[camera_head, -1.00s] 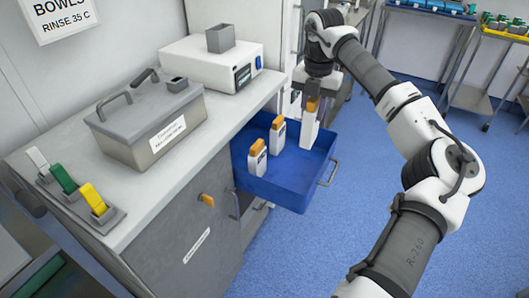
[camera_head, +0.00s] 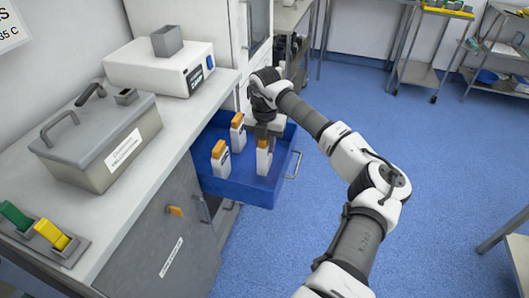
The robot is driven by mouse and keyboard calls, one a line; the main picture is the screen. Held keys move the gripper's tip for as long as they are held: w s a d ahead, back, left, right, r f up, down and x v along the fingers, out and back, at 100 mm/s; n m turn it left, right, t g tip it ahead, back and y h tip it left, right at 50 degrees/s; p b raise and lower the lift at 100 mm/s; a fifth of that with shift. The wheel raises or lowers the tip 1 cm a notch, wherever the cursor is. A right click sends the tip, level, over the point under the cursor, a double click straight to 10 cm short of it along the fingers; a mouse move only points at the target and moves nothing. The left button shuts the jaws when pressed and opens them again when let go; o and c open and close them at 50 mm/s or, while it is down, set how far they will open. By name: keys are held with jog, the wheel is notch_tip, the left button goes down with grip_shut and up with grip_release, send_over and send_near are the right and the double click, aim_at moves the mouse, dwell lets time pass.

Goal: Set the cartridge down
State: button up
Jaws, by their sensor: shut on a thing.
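My gripper (camera_head: 264,141) is shut on a white cartridge with an orange top (camera_head: 263,160), held upright at the right side of the open blue drawer (camera_head: 245,190). The cartridge's lower end is inside the drawer, close to its floor; I cannot tell whether it touches. Two similar cartridges stand upright in the drawer: one farther back (camera_head: 238,138) and one at the left front (camera_head: 220,164). Both are apart from the held one. The jaws partly cover the top of the held cartridge.
The drawer juts from a grey cabinet (camera_head: 158,235). On its counter are a lidded grey box (camera_head: 100,140), a white device (camera_head: 160,68) and a rack with green and yellow handles (camera_head: 50,240).

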jog(key=shift+f+p, duration=0.3)
jog(key=shift+f, duration=1.95)
jog(key=o, duration=1.1)
jog(key=shift+f, duration=0.1)
notch_tip(320, 180, up, 12)
jog(key=shift+r+b, duration=0.15)
jog(key=shift+b, duration=1)
